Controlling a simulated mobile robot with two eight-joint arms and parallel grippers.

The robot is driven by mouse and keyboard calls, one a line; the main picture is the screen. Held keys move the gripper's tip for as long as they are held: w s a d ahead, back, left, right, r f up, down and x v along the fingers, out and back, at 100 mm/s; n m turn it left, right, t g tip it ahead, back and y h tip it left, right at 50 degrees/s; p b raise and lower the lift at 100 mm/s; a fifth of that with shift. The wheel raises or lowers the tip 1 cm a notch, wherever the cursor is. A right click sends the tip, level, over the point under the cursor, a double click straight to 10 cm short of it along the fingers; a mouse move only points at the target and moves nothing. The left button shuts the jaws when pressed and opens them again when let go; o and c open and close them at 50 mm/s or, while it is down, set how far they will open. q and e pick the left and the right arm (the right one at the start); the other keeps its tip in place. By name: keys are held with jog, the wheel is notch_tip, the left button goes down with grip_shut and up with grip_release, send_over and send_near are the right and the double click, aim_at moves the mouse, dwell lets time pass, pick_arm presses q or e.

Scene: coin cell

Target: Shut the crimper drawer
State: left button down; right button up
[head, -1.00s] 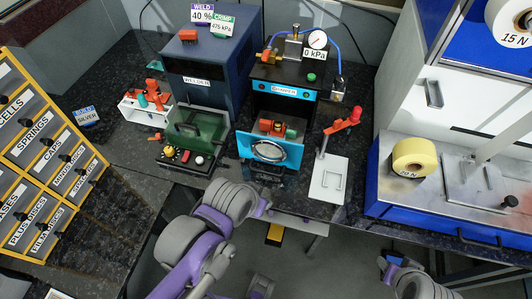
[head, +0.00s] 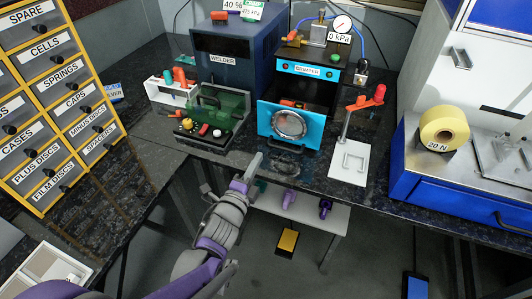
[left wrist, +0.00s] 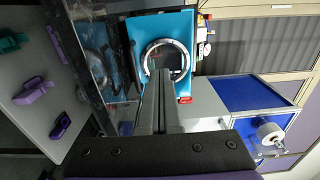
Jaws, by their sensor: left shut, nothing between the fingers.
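The crimper (head: 311,70) is a black machine with a light-blue strip on the bench. Orange and red parts (head: 291,104) show just behind the front's top edge. My left gripper (head: 254,162) is shut and empty, below and left of the drawer front. In the left wrist view the blue drawer front (left wrist: 135,28) lies ahead of my shut fingers (left wrist: 162,82), which overlap the lower part of the ring. I cannot tell whether they touch. My right gripper is out of view.
A white stand with a red lever (head: 350,160) is close on the right. A yellow roll (head: 444,127) sits on a blue unit. A low shelf (head: 325,222) is beneath the bench.

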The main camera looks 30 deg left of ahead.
aim_at(277, 124)
pick_arm(q)
jog(key=b+x, duration=0.1)
jog(key=x, duration=1.2)
jog(key=shift+a+b, duration=0.1)
jog(key=shift+b, duration=0.2)
jog(key=shift+w, duration=0.25)
jog(key=b+x, duration=0.1)
jog(key=x, duration=1.7)
jog(key=shift+w+a, duration=0.15)
jog(key=shift+w, duration=0.25)
jog(key=shift+a+r, duration=0.15)
jog(key=shift+r, duration=0.05)
